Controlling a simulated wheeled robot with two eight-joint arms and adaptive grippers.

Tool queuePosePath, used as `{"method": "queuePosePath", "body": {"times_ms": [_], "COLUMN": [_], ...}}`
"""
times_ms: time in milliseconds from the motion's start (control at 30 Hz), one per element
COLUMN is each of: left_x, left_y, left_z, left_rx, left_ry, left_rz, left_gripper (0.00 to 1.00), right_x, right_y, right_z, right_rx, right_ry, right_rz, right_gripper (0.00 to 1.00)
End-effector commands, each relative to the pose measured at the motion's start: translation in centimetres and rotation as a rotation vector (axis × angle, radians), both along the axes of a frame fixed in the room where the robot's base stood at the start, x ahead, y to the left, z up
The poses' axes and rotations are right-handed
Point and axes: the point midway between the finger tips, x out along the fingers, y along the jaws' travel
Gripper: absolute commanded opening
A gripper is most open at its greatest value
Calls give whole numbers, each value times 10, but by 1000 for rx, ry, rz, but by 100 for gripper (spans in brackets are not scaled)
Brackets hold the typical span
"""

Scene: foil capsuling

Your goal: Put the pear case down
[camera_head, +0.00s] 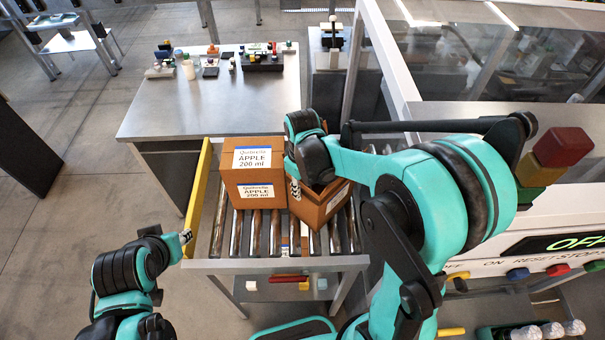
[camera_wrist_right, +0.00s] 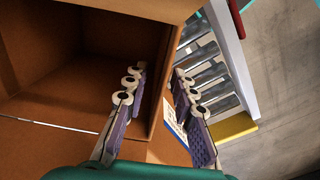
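One brown cardboard case (camera_head: 255,176) stands on the roller conveyor, its labels reading APPLE 200 ml. A second brown case (camera_head: 315,212) sits right beside it, turned at an angle and partly hidden by my right arm. Its label is only partly legible, and I cannot read pear on either case. In the right wrist view, my right gripper (camera_wrist_right: 160,90) straddles the side wall of an open-topped case (camera_wrist_right: 90,55), one finger inside and one outside, with a gap visible between them. My left gripper (camera_head: 186,238) is beside the yellow rail, away from the cases; its opening is unclear.
The roller conveyor (camera_head: 254,232) has a yellow side rail (camera_head: 199,195) on its left. A grey table (camera_head: 225,108) behind holds small bottles and trays. The floor at left is open.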

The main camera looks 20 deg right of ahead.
Motion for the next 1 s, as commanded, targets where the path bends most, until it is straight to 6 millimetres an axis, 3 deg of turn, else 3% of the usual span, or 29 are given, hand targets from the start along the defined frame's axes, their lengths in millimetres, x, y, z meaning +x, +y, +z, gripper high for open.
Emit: {"method": "queuePosePath", "body": {"times_ms": [100,300,567,767,1000], "left_x": [0,0,0,0,0], "left_y": [0,0,0,0,0], "left_z": [4,8,9,9,9], "left_rx": [0,0,0,0,0], "left_ry": [0,0,0,0,0], "left_rz": [0,0,0,0,0], "left_gripper": [34,34,34,34,34], "right_x": [-1,-1,-2,-26,-71], "right_y": [0,0,0,-8,-20], "right_z": [30,71,98,113,125], "right_rx": [0,0,0,13,63], "right_ry": [0,0,-7,-112,-337], "right_rz": [0,0,-6,-97,-289], "right_gripper": [26,26,26,26,26]}}
